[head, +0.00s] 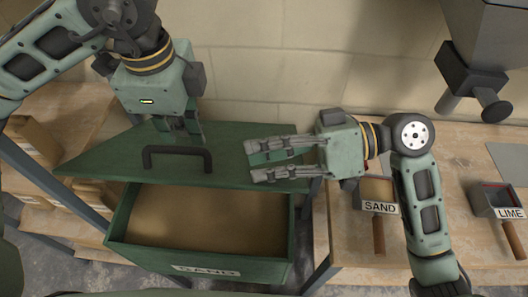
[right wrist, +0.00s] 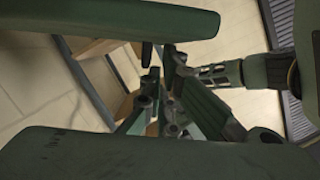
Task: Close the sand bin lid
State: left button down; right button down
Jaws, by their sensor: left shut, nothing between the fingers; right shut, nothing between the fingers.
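The green sand bin (head: 275,268) stands at the lower middle of the head view, with a SAND label on its front. Brown sand shows through its open top. Its green lid (head: 105,162) is open at the back of the bin, with a black handle (head: 178,150) on its face. My left gripper (head: 192,130) is shut and empty, pointing down at the lid's upper part behind the handle; I cannot tell if it touches. My right gripper (head: 256,160) is shut and empty, pointing left over the lid's right part, to the right of the handle.
A wooden bench (head: 350,250) on the right holds a small SAND tub (head: 375,190) and a LIME tub (head: 495,200), each with a wooden-handled tool. A grey hopper with a spout (head: 470,80) hangs at upper right. Wooden shelves (head: 75,115) stand at left, a block wall behind.

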pick_arm(q)
jog(key=c, duration=2.5)
grip_release()
jog(key=o, duration=0.7)
